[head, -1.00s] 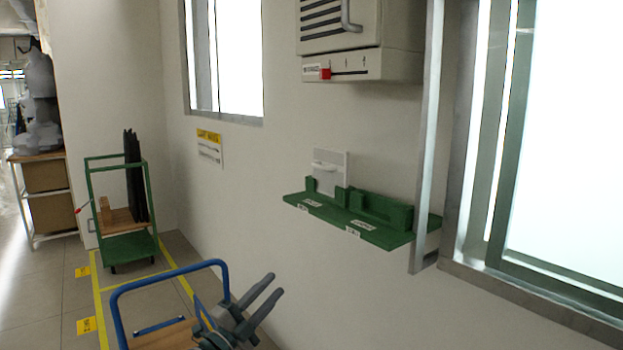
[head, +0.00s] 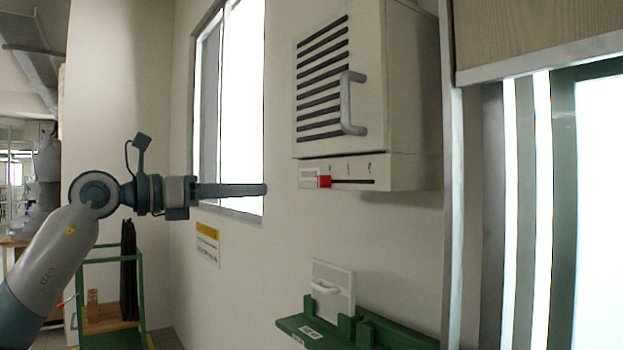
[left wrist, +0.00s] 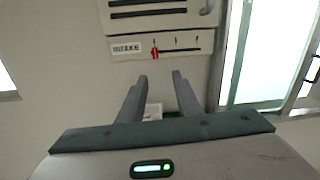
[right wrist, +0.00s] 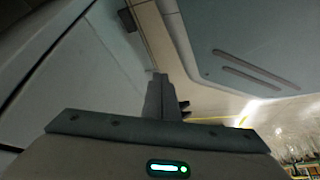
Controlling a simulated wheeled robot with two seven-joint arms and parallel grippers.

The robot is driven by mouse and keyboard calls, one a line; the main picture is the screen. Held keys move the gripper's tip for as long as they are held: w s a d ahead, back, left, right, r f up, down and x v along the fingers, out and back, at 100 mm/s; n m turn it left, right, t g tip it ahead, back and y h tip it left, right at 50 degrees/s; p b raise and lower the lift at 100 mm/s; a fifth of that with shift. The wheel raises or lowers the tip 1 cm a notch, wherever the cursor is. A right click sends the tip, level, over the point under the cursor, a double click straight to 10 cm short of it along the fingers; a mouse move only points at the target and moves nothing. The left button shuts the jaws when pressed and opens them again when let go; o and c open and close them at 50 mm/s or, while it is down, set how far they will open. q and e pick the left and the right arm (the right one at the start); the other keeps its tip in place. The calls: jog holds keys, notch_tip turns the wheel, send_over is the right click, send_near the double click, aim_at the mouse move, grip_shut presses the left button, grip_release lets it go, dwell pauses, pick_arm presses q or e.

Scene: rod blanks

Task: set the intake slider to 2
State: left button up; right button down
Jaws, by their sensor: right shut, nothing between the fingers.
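The intake slider's red knob (head: 325,181) sits at the left end of a dark horizontal slot (head: 355,181), on the lower strip of a cream wall box (head: 415,100). An INTAKE label (left wrist: 125,48) is left of the knob (left wrist: 155,53). Marks stand above the slot, too small to read; the knob is by the leftmost. My left gripper (head: 264,189) points right, left of the box at about knob height in the head view. In the left wrist view its fingers (left wrist: 160,76) are apart and empty, short of the knob. My right gripper (right wrist: 160,76) is shut and empty, away from the box.
The box has a vented door with a grey handle (head: 346,103) above the slider. A green shelf (head: 382,335) with a white plate (head: 338,286) is below. A metal-framed window (head: 455,230) stands right. Free space lies before the slider.

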aim_at(319, 179)
pick_arm(q)
jog(key=shift+s+a+r, duration=0.1)
jog(key=shift+a+r, duration=0.15)
jog(key=shift+r, duration=0.35)
jog(key=shift+s+a+r, duration=0.1)
jog(key=shift+a+r, duration=0.15)
jog(key=shift+r, duration=0.3)
pick_arm(e)
jog(key=shift+w, duration=0.35)
